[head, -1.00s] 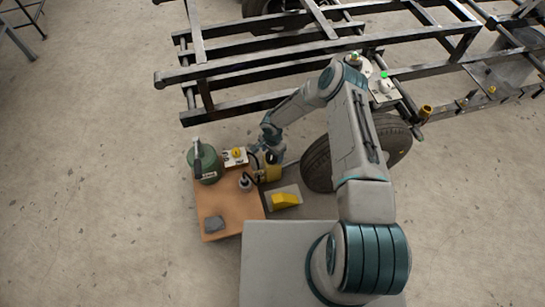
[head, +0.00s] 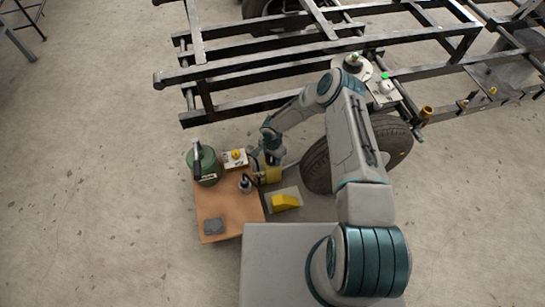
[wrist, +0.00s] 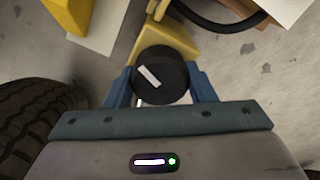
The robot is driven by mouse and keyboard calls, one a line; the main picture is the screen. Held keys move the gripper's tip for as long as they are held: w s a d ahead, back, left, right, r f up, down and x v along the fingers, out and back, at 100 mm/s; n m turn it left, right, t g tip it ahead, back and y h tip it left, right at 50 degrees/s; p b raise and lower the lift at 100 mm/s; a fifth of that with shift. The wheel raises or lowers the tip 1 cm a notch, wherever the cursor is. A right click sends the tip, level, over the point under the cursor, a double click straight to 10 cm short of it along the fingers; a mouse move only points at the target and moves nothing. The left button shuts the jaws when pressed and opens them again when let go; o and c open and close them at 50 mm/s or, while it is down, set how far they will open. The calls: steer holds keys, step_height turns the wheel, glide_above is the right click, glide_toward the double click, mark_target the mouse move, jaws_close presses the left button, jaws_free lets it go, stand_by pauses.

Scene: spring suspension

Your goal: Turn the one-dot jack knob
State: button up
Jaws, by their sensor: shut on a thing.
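A round black knob (wrist: 172,88) with a white bar mark sits on a yellow jack (wrist: 176,42) in the wrist view. The bar slants from upper left to lower right. My gripper (wrist: 162,82) is shut on the knob, with one blue finger on each side. No dot mark shows clearly, so I cannot tell which jack this is by dots. In the head view the yellow jack (head: 270,174) stands at the right edge of the brown board, and my gripper (head: 271,159) is over it, hiding the knob.
A green canister (head: 207,167), a white box (head: 235,163) with a yellow knob and a grey block (head: 214,226) are on the brown board (head: 228,207). A yellow wedge (head: 284,201) lies to the right. A tyre (head: 316,166) and black frame (head: 250,72) stand close by.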

steer(key=n+b, duration=0.3)
steer(key=n, duration=0.1)
steer(key=shift+w+f, duration=0.1)
steer(key=n+b, duration=0.2)
steer(key=n, duration=0.3)
steer(key=n+b, duration=0.1)
steer(key=n, duration=0.3)
steer(key=shift+n, duration=0.4)
steer(key=n+b, duration=0.1)
steer(key=n, duration=0.3)
steer(key=shift+n, duration=0.3)
steer(key=n, duration=0.4)
steer(key=shift+n, duration=0.3)
steer(key=n, duration=0.5)
steer(key=shift+b, duration=0.4)
steer(key=n, duration=0.4)
steer(key=shift+n, duration=2.7)
